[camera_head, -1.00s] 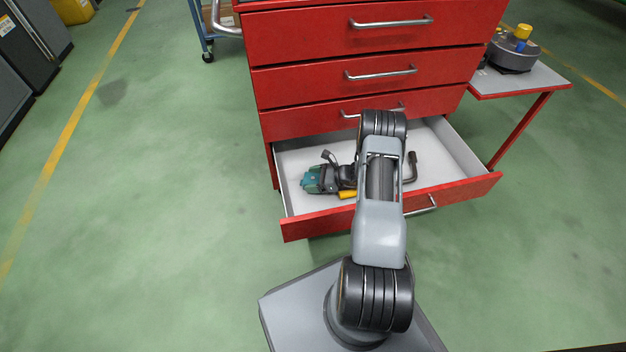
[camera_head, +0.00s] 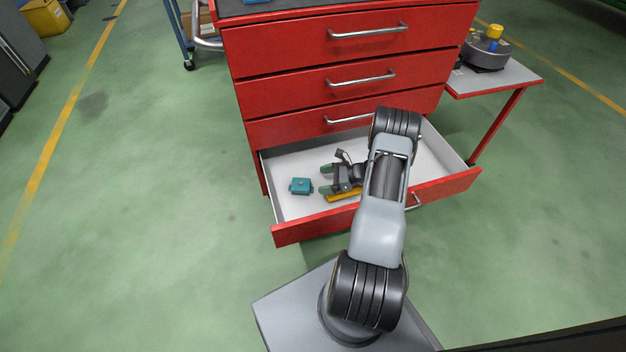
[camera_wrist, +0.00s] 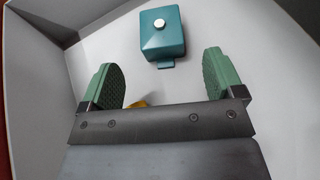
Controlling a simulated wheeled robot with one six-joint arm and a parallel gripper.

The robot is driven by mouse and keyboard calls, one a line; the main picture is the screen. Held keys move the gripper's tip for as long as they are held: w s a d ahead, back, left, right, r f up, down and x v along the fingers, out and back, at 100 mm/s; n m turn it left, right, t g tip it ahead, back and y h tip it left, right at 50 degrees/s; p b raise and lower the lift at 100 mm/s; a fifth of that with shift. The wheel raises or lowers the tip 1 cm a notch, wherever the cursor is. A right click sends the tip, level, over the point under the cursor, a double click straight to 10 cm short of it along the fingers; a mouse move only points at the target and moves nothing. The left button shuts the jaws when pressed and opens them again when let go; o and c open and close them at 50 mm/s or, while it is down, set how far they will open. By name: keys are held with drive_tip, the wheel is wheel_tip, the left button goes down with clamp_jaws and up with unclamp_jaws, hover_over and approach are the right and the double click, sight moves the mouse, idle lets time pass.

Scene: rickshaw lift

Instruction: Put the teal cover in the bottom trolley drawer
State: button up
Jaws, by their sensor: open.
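The teal cover (camera_head: 301,186) lies on the white floor of the open bottom trolley drawer (camera_head: 285,207), towards its left end. In the wrist view the cover (camera_wrist: 161,40) is a teal box shape with a pale round knob and a small tab. My gripper (camera_head: 326,180) is inside the drawer, to the right of the cover and apart from it. In the wrist view my gripper (camera_wrist: 163,76) has its green fingers wide apart, with nothing between them. The cover sits just beyond the fingertips.
A yellow object (camera_head: 343,195) lies in the drawer below my gripper, partly hidden by it. Red closed drawers (camera_head: 340,80) stand above. The drawer's red front (camera_head: 310,226) forms a raised edge. A grey side shelf (camera_head: 500,80) holds a motor-like part (camera_head: 486,50). Green floor at left is clear.

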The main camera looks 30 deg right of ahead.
drive_tip(key=shift+v, duration=0.9)
drive_tip(key=s+a+r+n+g+h, duration=0.1)
drive_tip(key=a+r+n+g+h, duration=0.15)
drive_tip(key=a+r+n, duration=0.45)
drive_tip(key=s+a+r+n+g+h, duration=0.1)
drive_tip(key=a+r+n+g, duration=0.35)
drive_tip(key=r, duration=0.55)
drive_tip(key=s+a+r+n+t+h, duration=0.1)
drive_tip(key=s+a+r+n+h, duration=0.3)
drive_tip(key=s+r+n, duration=0.2)
drive_tip(key=s+a+r+n+t+h, duration=0.1)
drive_tip(key=s+a+r+n+h, duration=0.2)
drive_tip(key=s+r+n, duration=0.3)
drive_tip(key=shift+s+a+n+h, duration=0.4)
drive_tip(key=shift+s+n, duration=0.25)
drive_tip(key=shift+s, duration=0.2)
drive_tip(key=shift+r, duration=0.1)
